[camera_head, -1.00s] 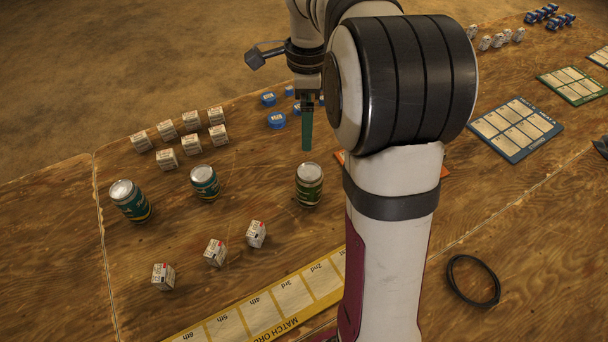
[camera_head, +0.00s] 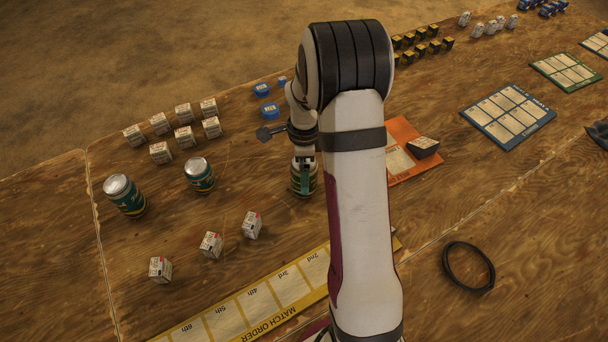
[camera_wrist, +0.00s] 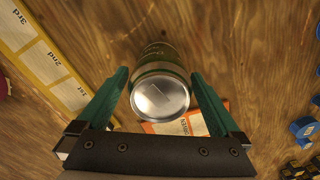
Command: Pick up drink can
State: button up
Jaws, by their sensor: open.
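A green drink can (camera_head: 313,184) stands upright on the wooden table, partly hidden behind my gripper (camera_head: 303,176) in the head view. In the wrist view, the can (camera_wrist: 158,72) shows its silver lid and green side. My open gripper (camera_wrist: 158,78) has one teal finger on each side of the can. A small gap seems to show on both sides, so the can is not held. Two more drink cans with teal sides, one far left (camera_head: 126,198) and one nearer (camera_head: 200,176), stand to the left.
Small white boxes (camera_head: 184,137) stand in rows behind and in front of the cans. Blue items (camera_head: 270,110) sit behind my gripper. A yellow match order strip (camera_head: 250,310) lies in front. An orange card (camera_head: 402,128) lies to the right, and a black ring (camera_head: 468,278) lies at front right.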

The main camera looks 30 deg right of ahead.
grip_shut()
dwell(0.4)
